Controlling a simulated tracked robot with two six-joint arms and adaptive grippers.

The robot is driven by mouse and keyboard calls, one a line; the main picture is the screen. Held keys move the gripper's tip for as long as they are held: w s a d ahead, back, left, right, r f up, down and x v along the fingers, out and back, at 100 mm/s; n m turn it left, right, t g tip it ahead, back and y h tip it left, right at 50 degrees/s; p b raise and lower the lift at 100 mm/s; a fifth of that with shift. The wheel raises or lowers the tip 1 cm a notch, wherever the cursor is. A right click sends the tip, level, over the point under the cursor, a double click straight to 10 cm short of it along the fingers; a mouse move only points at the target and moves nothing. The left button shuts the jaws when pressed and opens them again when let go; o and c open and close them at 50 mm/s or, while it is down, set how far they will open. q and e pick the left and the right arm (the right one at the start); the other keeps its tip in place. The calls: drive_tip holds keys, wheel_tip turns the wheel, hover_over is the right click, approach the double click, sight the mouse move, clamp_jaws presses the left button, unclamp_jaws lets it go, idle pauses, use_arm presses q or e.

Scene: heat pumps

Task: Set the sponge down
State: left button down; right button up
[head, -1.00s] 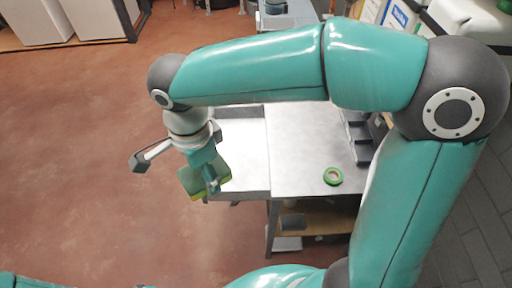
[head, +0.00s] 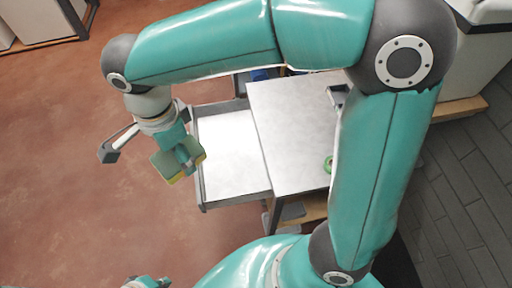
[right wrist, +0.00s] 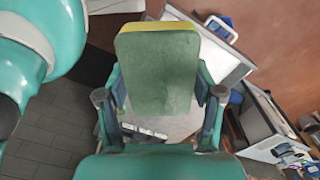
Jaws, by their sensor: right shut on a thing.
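The sponge (head: 172,166), green with a yellow side, is in my right gripper (head: 188,152), off the floor, beside the left edge of the open drawer in the head view. In the right wrist view the sponge (right wrist: 160,70) sits between the two fingers of my right gripper (right wrist: 160,100), its green face towards the camera and a yellow strip along its far edge. Only a small part of my left gripper (head: 146,282) shows at the bottom edge of the head view, too little to tell its jaws.
A grey table (head: 300,125) has a pale, empty-looking drawer (head: 228,150) pulled out on its left. A green tape roll (head: 328,164) on the table is partly hidden by my right arm. Open reddish floor (head: 60,190) lies left.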

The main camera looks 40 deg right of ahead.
drive_tip(key=w+d+f+m+b, duration=0.4)
drive_tip(key=d+f+b, duration=0.3)
drive_tip(key=d+b, duration=0.3)
drive_tip(key=m+b, duration=0.2)
drive_tip(key=b, duration=0.4)
hover_over(234, 173)
wheel_tip(234, 173, down, 4)
drive_tip(key=shift+f+b, duration=0.75)
drive_tip(key=shift+f, duration=8.65)
drive_tip(key=shift+f+b, duration=0.55)
drive_tip(key=shift+b, duration=0.1)
drive_tip(key=o, duration=0.7)
